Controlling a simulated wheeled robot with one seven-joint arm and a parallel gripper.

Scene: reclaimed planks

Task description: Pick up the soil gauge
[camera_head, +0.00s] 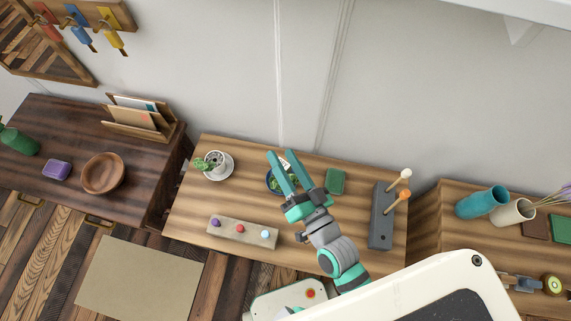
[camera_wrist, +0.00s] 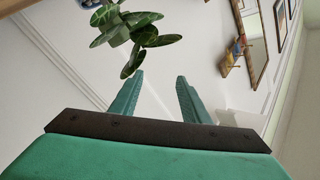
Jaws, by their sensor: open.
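My gripper (camera_head: 281,156) is open and empty, with its two teal fingers apart. In the head view it covers much of a blue pot (camera_head: 269,182) with green leaves on the middle table. A white pot with a small plant (camera_head: 213,160) stands on a white saucer to the left. I cannot make out the soil gauge for sure; part of the blue pot is hidden behind my fingers.
On the middle table (camera_head: 190,205) are a pale board with three coloured knobs (camera_head: 242,232), a green block (camera_head: 335,182) and a grey block (camera_head: 381,215) holding upright sticks with round tops. The wall is close behind.

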